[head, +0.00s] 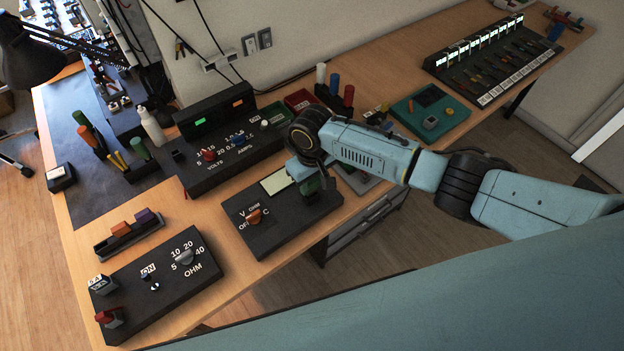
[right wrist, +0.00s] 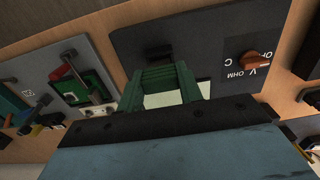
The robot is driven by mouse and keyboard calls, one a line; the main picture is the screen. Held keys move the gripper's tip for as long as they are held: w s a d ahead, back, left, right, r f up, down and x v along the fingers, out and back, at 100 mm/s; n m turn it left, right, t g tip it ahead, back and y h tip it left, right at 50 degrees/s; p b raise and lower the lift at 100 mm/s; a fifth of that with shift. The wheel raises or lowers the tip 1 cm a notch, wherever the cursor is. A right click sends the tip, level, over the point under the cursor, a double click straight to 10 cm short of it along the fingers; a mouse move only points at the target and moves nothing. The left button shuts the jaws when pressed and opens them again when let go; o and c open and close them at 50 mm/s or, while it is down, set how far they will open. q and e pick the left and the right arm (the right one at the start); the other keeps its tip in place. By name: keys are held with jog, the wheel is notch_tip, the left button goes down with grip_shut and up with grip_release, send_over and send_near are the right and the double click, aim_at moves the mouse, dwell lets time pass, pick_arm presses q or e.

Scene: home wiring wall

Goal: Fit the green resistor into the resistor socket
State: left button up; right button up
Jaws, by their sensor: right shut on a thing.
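My right gripper (head: 312,186) is over the right part of the dark meter panel (head: 285,225), beside its pale screen (head: 277,182). It is shut on a dark green piece, taken as the green resistor (head: 309,187). Whether the resistor touches the panel is not clear. My left gripper is not in view.
A rack (head: 131,244) with orange and purple pieces stands at left. The OHM box (head: 155,290) is in front of it. The power supply (head: 225,150) stands behind the meter.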

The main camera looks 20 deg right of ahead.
aim_at(312, 188)
jog(key=shift+f+b, duration=0.7)
jog(key=shift+f, duration=0.85)
jog(key=o, duration=1)
jog(key=shift+o, duration=0.2)
notch_tip(312, 188, up, 13)
jog(key=p, duration=0.1)
jog(key=shift+r+p, duration=0.2)
jog(key=shift+p, duration=0.2)
